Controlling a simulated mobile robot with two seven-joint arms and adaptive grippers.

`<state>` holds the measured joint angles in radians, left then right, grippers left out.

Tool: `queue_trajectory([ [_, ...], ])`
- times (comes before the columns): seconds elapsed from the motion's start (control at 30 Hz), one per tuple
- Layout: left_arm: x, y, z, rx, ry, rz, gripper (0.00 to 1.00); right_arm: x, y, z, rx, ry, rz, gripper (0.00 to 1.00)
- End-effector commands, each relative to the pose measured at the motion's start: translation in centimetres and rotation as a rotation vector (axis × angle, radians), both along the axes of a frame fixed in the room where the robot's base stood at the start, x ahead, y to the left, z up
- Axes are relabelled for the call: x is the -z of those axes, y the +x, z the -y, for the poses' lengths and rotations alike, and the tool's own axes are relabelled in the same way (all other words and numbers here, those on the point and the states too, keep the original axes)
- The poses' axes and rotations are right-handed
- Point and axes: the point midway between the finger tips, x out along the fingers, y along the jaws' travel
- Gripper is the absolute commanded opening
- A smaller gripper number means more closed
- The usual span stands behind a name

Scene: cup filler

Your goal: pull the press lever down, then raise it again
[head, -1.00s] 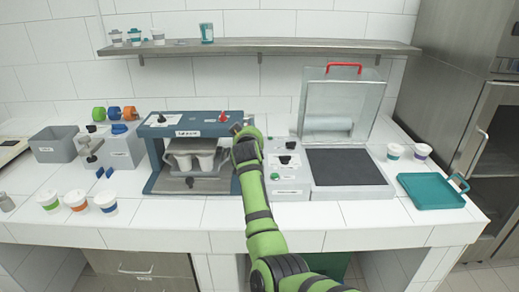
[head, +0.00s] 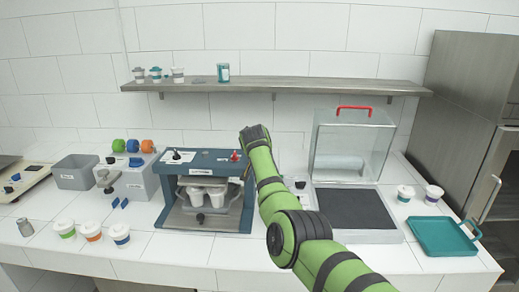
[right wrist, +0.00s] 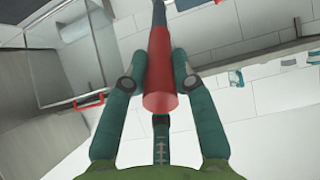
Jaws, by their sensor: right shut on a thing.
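The press (head: 204,222) is a blue-grey frame on the counter, with two pale cups (head: 207,196) inside it. In the right wrist view, the press lever's red grip (right wrist: 158,88) with a grey shaft lies between the two green fingers of my right gripper (right wrist: 157,68), which is shut on it. In the head view, my right gripper (head: 253,133) is above and just right of the press top. My arm and gripper hide the lever there. My left gripper is not in view.
A red knob (head: 235,156) stands on the press top. A glass-lidded unit with a red handle (head: 354,109) is to the right, and a teal tray (head: 440,236) is farther right. Lidded cups (head: 92,231) stand at the front left. A shelf (head: 290,86) runs along the wall behind.

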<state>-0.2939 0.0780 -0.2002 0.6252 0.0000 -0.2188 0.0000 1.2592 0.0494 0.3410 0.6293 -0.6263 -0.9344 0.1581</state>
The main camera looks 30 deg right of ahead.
Motion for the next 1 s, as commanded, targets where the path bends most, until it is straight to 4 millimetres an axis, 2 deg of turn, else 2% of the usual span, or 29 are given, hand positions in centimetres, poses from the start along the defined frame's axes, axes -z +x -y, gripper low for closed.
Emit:
queue_trajectory([
  [0.03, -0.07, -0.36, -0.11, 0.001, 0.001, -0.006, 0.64, -1.23, 0.21, 0.34, 0.003, -0.008, 0.024, 0.00],
  [0.33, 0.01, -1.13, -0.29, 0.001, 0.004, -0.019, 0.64, -1.38, 0.21, 0.40, 0.003, -0.008, 0.027, 0.00],
  [0.37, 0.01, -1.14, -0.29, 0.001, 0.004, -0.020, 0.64, -1.40, 0.21, 0.39, 0.003, -0.008, 0.028, 0.39],
  [0.4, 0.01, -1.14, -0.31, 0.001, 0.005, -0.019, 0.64, -1.37, 0.21, 0.40, 0.003, -0.008, 0.027, 0.50],
  [0.77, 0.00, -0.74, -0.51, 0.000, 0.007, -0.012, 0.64, -0.79, 0.11, 0.10, 0.000, -0.003, 0.016, 0.50],
  [1.0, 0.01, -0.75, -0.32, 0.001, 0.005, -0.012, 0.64, -1.47, -0.74, -0.46, 0.002, -0.004, 0.016, 0.50],
])
